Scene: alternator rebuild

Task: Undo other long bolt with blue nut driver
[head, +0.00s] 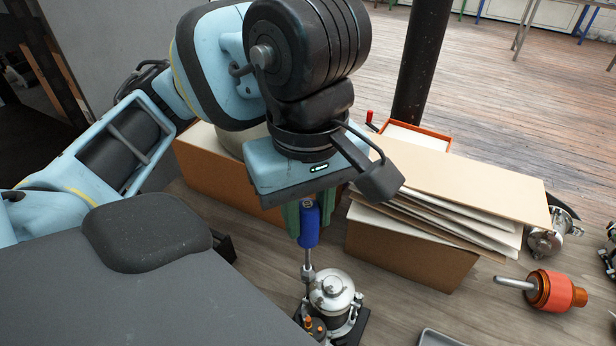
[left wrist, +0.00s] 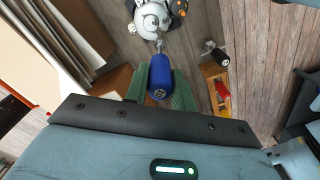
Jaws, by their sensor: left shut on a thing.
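My left gripper (head: 308,215) points down with its green fingers shut on the blue handle of the nut driver (head: 309,228). The driver hangs upright, and its metal shaft reaches down to the left edge of the silver and black alternator (head: 334,297). Its tip appears at the alternator's edge; I cannot tell whether it is seated on a bolt head. In the left wrist view the blue handle (left wrist: 161,77) sits between the green fingers, with the alternator (left wrist: 152,18) beyond it. The long bolt is not clearly visible. My right gripper is not in view.
Cardboard boxes (head: 410,252) with flat sheets (head: 462,180) on top stand behind and right of the alternator. An orange and copper rotor (head: 555,291) and a silver housing (head: 548,238) lie at right. A grey tray (head: 440,339) shows at the bottom edge. Bare table lies between.

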